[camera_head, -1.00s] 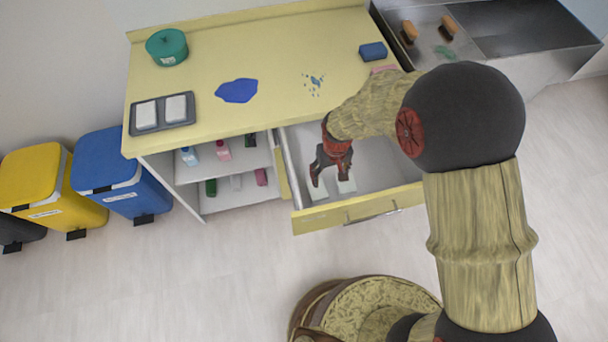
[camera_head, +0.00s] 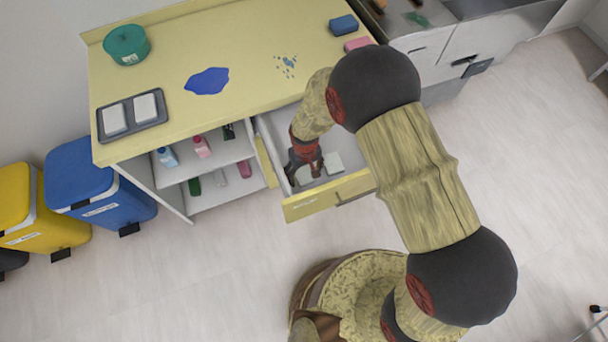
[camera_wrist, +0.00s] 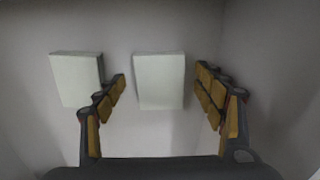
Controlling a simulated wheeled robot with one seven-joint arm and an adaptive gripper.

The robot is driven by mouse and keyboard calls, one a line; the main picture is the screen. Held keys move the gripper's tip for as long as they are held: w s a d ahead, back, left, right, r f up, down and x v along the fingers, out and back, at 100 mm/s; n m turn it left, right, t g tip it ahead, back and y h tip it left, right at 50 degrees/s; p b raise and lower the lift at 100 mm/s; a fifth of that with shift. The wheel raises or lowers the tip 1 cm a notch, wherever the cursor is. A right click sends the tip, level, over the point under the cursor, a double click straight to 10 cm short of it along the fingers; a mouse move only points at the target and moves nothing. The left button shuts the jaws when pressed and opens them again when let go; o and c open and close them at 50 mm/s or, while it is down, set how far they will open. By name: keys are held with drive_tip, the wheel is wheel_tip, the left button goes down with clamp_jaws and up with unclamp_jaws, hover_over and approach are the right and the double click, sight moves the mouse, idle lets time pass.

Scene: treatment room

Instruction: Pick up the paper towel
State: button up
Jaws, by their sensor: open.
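Two white paper towel pads lie side by side on the floor of the open drawer (camera_head: 358,185). In the wrist view, one pad (camera_wrist: 159,82) lies between my finger lines, and the other (camera_wrist: 78,80) lies left, partly behind the left finger. In the head view, one pad (camera_head: 334,163) shows clear beside my gripper (camera_head: 304,174), and the other is largely hidden by the fingers. My gripper points down into the drawer, open, with nothing held. It also shows in the wrist view (camera_wrist: 161,76). I cannot tell how high the fingertips are above the pads.
Drawer walls surround my gripper closely. Shelves with bottles are left. Blue (camera_head: 93,185) and yellow (camera_head: 20,205) bins stand further left.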

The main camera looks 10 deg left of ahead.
sight(305, 175)
drive_tip(key=c, duration=0.8)
drive_tip(key=shift+c, duration=0.2)
wheel_tip(305, 175, up, 10)
drive_tip(key=p, duration=0.3)
